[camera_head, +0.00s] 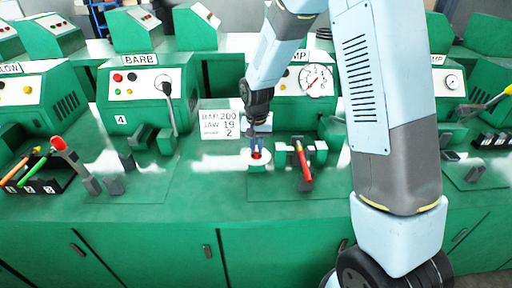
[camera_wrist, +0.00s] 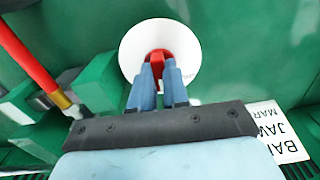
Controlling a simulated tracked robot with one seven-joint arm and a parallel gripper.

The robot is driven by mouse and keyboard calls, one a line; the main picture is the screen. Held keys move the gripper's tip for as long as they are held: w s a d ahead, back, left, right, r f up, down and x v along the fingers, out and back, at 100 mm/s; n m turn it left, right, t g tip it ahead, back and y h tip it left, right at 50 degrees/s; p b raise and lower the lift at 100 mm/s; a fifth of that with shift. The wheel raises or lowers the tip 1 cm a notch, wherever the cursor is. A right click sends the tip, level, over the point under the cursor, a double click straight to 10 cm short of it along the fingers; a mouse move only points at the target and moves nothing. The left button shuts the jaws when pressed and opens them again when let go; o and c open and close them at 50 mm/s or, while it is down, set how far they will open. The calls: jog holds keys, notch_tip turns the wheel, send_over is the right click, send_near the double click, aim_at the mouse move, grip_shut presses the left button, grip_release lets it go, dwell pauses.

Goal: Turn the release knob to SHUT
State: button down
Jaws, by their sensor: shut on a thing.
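The release knob (camera_wrist: 158,58) is red and sits at the middle of a round white plate (camera_wrist: 188,48). In the head view the knob (camera_head: 257,155) and its white plate (camera_head: 247,160) are on the green bench top, left of a red-handled tool. My gripper (camera_wrist: 158,72) comes down onto the knob from above. Its two blue fingers are shut on the red knob, one on each side. In the head view my gripper (camera_head: 257,147) partly covers the knob. I cannot read any SHUT marking on the plate.
A red-handled lever (camera_head: 302,160) stands close to the right of the knob. A white card (camera_head: 219,119) with BAR, JAW and MARK numbers stands behind left. A pressure gauge (camera_head: 316,81) is on the green machine behind. Bench top left of the knob is mostly clear.

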aim_at(256, 148)
jog(key=n, duration=0.4)
jog(key=shift+w+n, duration=0.1)
jog(key=shift+n, duration=0.2)
jog(key=shift+r+n, duration=0.1)
jog(key=shift+n, duration=2.4)
jog(key=c, duration=1.1)
grip_release()
notch_tip(256, 148, up, 14)
jog(key=shift+f, duration=0.2)
